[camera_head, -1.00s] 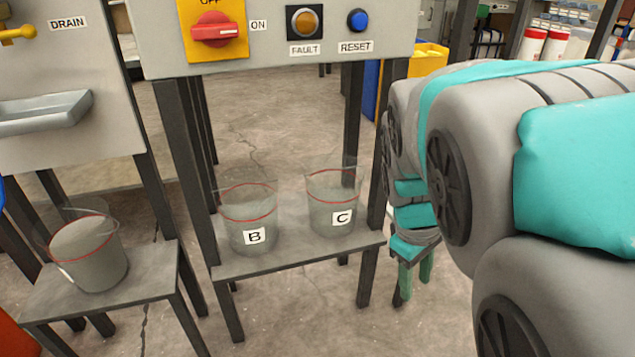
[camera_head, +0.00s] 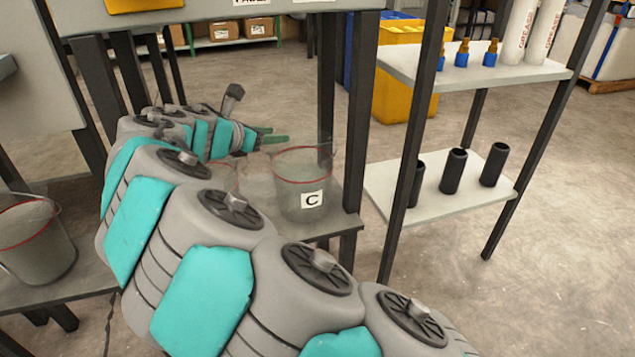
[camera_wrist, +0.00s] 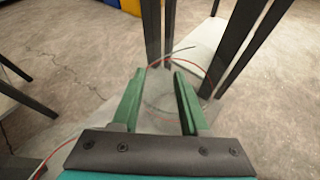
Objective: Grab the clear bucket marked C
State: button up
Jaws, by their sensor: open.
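The clear bucket marked C (camera_head: 290,200), with a red band and a white label, stands upright on the low grey shelf. My gripper (camera_head: 276,134) has green fingers that are apart and empty. In the head view it is at about the height of the bucket's rim, at its upper left. In the wrist view the gripper (camera_wrist: 160,72) points at the see-through bucket (camera_wrist: 160,95), whose red band runs beyond and to the right of the fingertips. I cannot tell whether a finger touches the rim. Bucket B (camera_head: 227,176) is mostly hidden behind my arm.
Another clear bucket (camera_head: 38,245) stands on a shelf at the left. Dark table legs (camera_head: 360,110) rise close behind and right of bucket C. A rack shelf (camera_head: 385,185) with black cylinders is at the right. Open floor lies at the lower right.

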jog(key=w+a+f+n+t, duration=0.1)
jog(key=a+f+n, duration=0.1)
jog(key=a, duration=0.2)
jog(key=shift+y, duration=0.4)
jog(key=b+x, duration=0.1)
jog(key=x, duration=0.6)
jog(key=shift+d+f, duration=0.15)
jog(key=shift+f, duration=0.1)
jog(key=shift+r, duration=0.1)
grip_shut()
dwell(0.5)
